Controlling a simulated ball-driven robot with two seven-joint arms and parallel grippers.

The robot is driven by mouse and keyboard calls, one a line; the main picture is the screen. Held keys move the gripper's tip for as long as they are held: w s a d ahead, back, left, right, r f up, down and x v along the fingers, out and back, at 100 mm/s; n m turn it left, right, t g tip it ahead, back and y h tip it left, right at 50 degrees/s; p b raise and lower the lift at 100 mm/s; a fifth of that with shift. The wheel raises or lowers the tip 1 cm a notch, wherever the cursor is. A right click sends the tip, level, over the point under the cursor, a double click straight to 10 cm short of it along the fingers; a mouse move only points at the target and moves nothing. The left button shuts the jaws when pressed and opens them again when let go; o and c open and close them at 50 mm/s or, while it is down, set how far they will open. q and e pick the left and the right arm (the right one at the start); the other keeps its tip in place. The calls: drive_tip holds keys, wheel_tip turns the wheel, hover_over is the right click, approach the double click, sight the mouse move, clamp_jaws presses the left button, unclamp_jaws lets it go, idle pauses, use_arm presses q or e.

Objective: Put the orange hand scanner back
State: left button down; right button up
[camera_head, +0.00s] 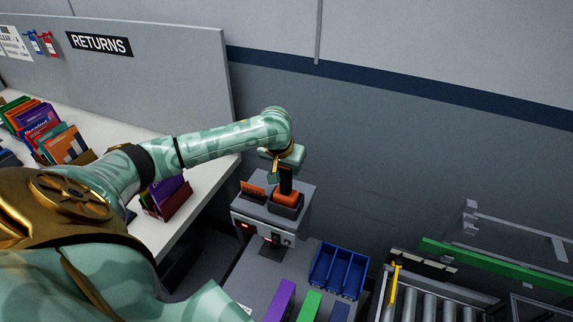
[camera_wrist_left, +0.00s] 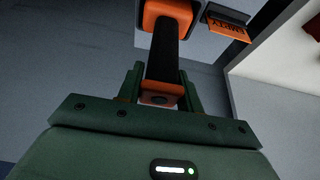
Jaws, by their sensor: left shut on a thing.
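The orange hand scanner (camera_head: 287,197) has an orange head and a dark handle, upright in the head view. Its head is at or just over a dark cradle (camera_head: 285,211) on a grey box-like stand; I cannot tell whether it touches. My left gripper (camera_head: 285,171) comes from above and is shut on the scanner's handle end. In the left wrist view the gripper (camera_wrist_left: 162,88) has its fingers on either side of the dark handle (camera_wrist_left: 166,55), with the orange head (camera_wrist_left: 170,12) pointing away. The cradle is not clear there. My right gripper is not in view.
An orange "EMPTY" tag (camera_wrist_left: 228,27) stands beside the scanner; it also shows in the head view (camera_head: 253,189). A blue divided tray (camera_head: 338,270) and a roller conveyor (camera_head: 440,305) lie to the right. A white table (camera_head: 205,180) with books is left, below a RETURNS sign (camera_head: 99,44).

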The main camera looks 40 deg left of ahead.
use_arm(q)
drive_tip(key=shift+f, duration=0.15)
drive_tip(key=c, duration=0.9)
unclamp_jaws()
drive_tip(key=shift+o, duration=0.2)
drive_tip(key=p+v, duration=0.4)
drive_tip(key=v, duration=1.2)
